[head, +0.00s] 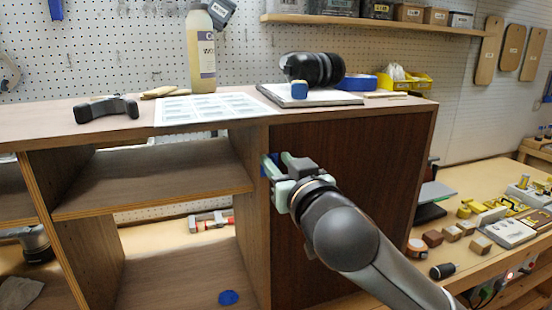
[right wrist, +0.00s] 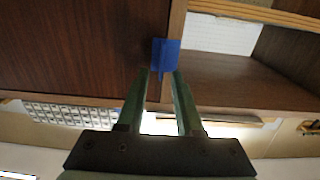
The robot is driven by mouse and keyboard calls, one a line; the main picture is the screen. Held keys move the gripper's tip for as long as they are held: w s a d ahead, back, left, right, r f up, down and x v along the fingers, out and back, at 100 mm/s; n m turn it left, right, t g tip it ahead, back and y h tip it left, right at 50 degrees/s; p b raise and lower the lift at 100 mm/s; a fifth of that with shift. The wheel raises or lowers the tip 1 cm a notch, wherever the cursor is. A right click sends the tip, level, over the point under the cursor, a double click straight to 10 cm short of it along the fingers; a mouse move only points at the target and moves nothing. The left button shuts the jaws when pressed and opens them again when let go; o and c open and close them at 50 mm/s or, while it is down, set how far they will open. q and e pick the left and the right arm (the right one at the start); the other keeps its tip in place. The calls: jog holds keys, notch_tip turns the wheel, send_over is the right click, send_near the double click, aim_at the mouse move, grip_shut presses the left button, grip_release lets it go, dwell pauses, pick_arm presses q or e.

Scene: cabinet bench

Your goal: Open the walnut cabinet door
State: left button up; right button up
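The walnut cabinet door (head: 340,130) is a dark panel on the right of the cabinet and looks closed. A blue handle piece (right wrist: 166,52) sits at the door's edge by the upright divider; in the head view it is mostly hidden behind the fingers. My right gripper (head: 274,166) is at that left edge of the door. In the right wrist view its two green fingers (right wrist: 164,76) are apart, with tips at the lower edge of the blue piece, one on each side. I cannot tell whether they touch it. My left gripper is not in view.
Open shelves (head: 150,178) lie left of the door, with a blue object (head: 228,297) on the lower one. A cluttered bench (head: 500,262) stands to the right.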

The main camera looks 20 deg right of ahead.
jog(key=shift+s, duration=0.1)
grip_shut()
dwell(1.4)
